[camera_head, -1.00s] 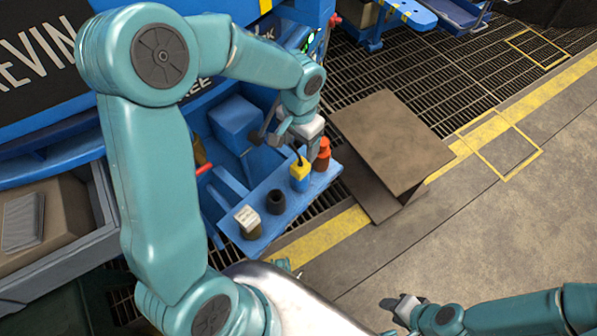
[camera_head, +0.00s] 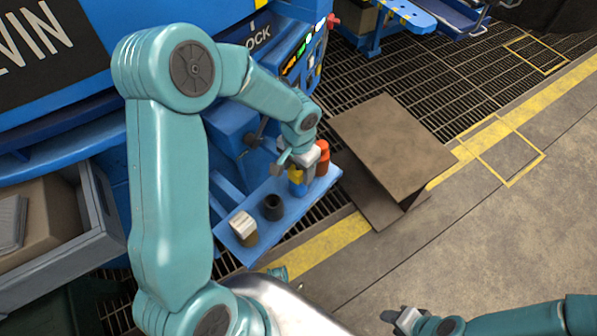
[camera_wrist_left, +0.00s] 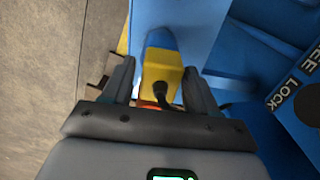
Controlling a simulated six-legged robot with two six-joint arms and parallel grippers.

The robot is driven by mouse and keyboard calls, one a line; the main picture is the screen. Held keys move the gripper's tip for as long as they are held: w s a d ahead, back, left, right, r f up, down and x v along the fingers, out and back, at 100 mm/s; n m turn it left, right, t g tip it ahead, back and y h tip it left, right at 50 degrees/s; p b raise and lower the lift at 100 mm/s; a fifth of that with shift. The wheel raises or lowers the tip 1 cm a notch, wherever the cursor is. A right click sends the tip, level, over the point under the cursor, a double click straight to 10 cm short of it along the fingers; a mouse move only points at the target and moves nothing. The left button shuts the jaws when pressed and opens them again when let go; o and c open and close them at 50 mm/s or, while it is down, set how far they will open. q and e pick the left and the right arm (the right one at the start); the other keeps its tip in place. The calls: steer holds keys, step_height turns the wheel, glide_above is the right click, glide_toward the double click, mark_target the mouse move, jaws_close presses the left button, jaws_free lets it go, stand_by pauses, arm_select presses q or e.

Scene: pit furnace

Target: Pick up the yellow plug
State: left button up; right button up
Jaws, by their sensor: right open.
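The yellow plug (camera_head: 294,175) stands with a blue part in a blue holder tray (camera_head: 300,206), mostly hidden under my left gripper (camera_head: 298,165) in the head view. In the left wrist view the yellow plug (camera_wrist_left: 161,70), with its black cable, shows between the fingers of my left gripper (camera_wrist_left: 158,82). These fingers are apart, one on each side of the plug. A gap shows on the left side; contact on the right side is unclear. My right gripper (camera_head: 391,316) is open and empty above the floor at the lower right.
An orange-red plug (camera_head: 322,157) stands close to the right of the yellow one. A black cup-like part (camera_head: 272,207) and a white-topped block (camera_head: 243,226) stand further left on the tray. A brown panel (camera_head: 391,143) is to the right, and blue machinery rises behind.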

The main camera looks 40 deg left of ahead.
arm_select(q)
steer(key=c, duration=0.7)
steer(key=shift+r, duration=0.1)
